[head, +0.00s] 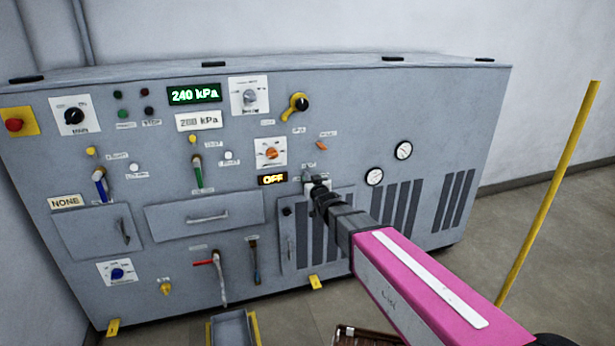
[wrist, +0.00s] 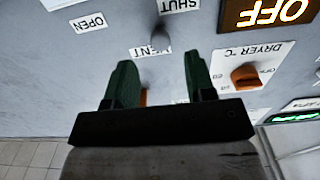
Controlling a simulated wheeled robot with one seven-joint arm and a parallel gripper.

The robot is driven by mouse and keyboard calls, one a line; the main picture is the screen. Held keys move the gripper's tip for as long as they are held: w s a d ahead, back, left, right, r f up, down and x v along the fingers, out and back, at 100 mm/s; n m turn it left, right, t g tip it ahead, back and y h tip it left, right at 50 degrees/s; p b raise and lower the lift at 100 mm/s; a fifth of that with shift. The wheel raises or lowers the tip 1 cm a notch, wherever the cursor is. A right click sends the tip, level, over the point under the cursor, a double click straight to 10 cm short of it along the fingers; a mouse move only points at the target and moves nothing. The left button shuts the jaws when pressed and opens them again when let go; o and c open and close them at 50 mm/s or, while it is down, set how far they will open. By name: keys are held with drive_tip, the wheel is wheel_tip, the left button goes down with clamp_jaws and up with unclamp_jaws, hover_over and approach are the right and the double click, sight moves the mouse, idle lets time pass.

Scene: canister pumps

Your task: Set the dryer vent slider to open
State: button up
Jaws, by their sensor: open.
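In the wrist view, a small rounded grey knob (wrist: 160,37), which looks like the vent slider's, sticks out of the panel. It lies between the SHUT label (wrist: 180,5) and the partly covered VENT label (wrist: 148,51), with the OPEN label (wrist: 90,22) off to the left. My gripper (wrist: 158,75) is open, its two green fingers apart and pointing at the panel. The knob shows just beyond the fingertips, between their lines; whether either finger touches it I cannot tell. In the head view my gripper (head: 316,184) hides most of the slider area.
The orange DRYER dial (wrist: 246,77) and the lit OFF display (wrist: 265,12) sit right of the fingers in the wrist view. An orange lever (head: 321,145) is above my gripper in the head view. A yellow pole (head: 548,195) stands at right.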

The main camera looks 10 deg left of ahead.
sight(306, 175)
drive_tip(key=x, duration=0.5)
clamp_jaws()
